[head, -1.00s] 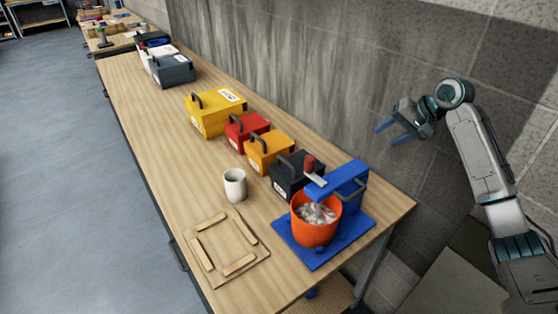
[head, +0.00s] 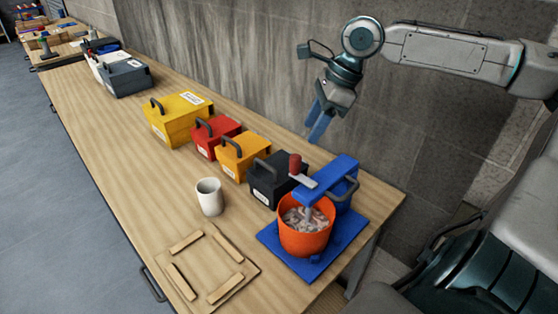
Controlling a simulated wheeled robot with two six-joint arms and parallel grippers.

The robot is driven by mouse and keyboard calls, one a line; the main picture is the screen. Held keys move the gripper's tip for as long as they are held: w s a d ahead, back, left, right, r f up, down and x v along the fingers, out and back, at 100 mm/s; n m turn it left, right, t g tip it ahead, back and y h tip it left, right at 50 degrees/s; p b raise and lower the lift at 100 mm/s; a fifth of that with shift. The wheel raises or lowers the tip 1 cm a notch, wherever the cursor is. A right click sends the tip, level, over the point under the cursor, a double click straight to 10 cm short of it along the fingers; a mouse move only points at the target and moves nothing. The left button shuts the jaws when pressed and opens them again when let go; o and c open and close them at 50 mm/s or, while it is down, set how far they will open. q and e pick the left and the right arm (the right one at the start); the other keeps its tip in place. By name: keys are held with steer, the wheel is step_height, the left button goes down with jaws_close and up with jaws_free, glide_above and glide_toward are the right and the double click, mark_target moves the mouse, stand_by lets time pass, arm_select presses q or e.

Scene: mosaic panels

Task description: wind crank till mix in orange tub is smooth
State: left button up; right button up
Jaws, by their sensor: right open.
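The orange tub (head: 304,240) stands on the blue base of the mixer (head: 330,182) near the table's right end. It holds a lumpy grey-white mix (head: 303,219). The crank (head: 302,179) on top of the mixer has a flat pale arm and an upright red knob (head: 295,165) at its left end. My right gripper (head: 317,128) is open and empty, pointing down above and behind the red knob, apart from it. My left gripper is not in view.
A black box (head: 272,188) stands close behind the tub, with orange, red and yellow boxes (head: 172,125) in a row further left. A white mug (head: 209,197) and a wooden frame (head: 205,268) lie to the left. A wall runs along the back.

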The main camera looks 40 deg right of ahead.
mark_target(297, 156)
steer(key=x, duration=0.4)
steer(key=p+x, duration=0.1)
steer(key=x, duration=0.2)
steer(key=shift+s+a+f, duration=0.1)
steer(key=shift+s+f, duration=0.05)
steer(key=shift+f, duration=0.3)
steer(key=shift+p+x, duration=0.3)
steer(key=shift+x, duration=1.05)
steer(key=c, duration=1)
steer(key=shift+a+n, duration=0.15)
steer(key=shift+n, duration=0.15)
